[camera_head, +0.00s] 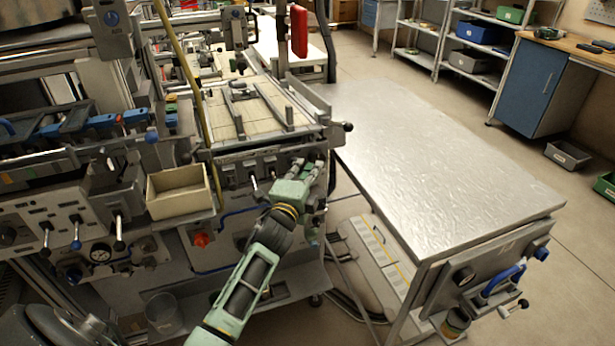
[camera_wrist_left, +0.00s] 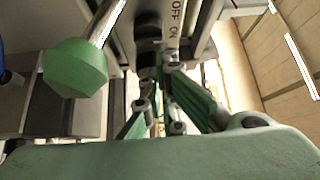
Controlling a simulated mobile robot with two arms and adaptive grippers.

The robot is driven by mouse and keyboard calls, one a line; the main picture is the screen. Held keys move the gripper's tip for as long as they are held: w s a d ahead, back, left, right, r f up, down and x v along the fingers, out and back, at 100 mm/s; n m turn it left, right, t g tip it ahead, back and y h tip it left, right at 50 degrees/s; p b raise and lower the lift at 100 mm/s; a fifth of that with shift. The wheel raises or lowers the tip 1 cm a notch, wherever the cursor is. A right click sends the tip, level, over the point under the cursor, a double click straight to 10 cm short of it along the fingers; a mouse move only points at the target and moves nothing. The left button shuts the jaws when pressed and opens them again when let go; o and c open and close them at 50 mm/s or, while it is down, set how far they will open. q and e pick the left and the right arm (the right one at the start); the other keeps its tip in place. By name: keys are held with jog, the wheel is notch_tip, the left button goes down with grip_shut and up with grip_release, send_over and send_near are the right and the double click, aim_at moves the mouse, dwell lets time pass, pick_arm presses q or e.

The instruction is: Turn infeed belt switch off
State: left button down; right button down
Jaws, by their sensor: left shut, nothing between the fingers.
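The infeed belt (camera_head: 255,108) lies on the machine at the centre of the head view. A grey front panel (camera_head: 245,172) with small levers is below it. In the left wrist view a grey plate (camera_wrist_left: 180,22) is marked OFF and ON, with a dark switch part (camera_wrist_left: 147,45) beside the marking. My left gripper (camera_head: 315,170) is at the right end of the front panel. In the left wrist view the left gripper (camera_wrist_left: 158,75) is shut and empty, its fingertips close to the switch part. I cannot tell whether they touch. The switch's position is unclear. My right gripper is not in view.
A bare metal table (camera_head: 430,150) stands to the right of the machine. A beige open box (camera_head: 180,192) and a red knob (camera_head: 201,240) are left of my arm. A green faceted shape (camera_wrist_left: 75,68) is left of the fingers in the wrist view.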

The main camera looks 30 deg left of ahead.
pick_arm(q)
jog(key=shift+a+r, duration=0.1)
jog(key=shift+r, duration=0.1)
jog(key=shift+s+f+n+t+b, duration=0.1)
jog(key=shift+f+n+t+b, duration=0.25)
jog(key=shift+b, duration=0.85)
jog(key=shift+a+r+n, duration=0.15)
jog(key=shift+r+n, duration=0.1)
jog(key=shift+r, duration=0.1)
jog(key=shift+s+a+r, duration=0.1)
jog(key=shift+r, duration=0.1)
